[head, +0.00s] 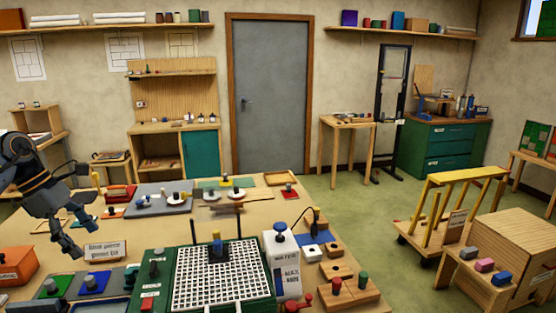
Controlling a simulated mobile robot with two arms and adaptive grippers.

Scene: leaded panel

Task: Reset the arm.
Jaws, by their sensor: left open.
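My left gripper (78,238) comes in from the left edge in the head view. It hangs in the air over the left part of the wooden workbench (220,235), fingers pointing down and apart, with nothing between them. Its arm hides part of the bench's left side. My right gripper is not in view.
Under and around the left gripper are a small lettered sign (105,251), an orange box (17,266) and colored blocks. A white grid in a green frame (222,275) and a white machine (282,265) stand at the front. A yellow-railed cart (455,200) stands right.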

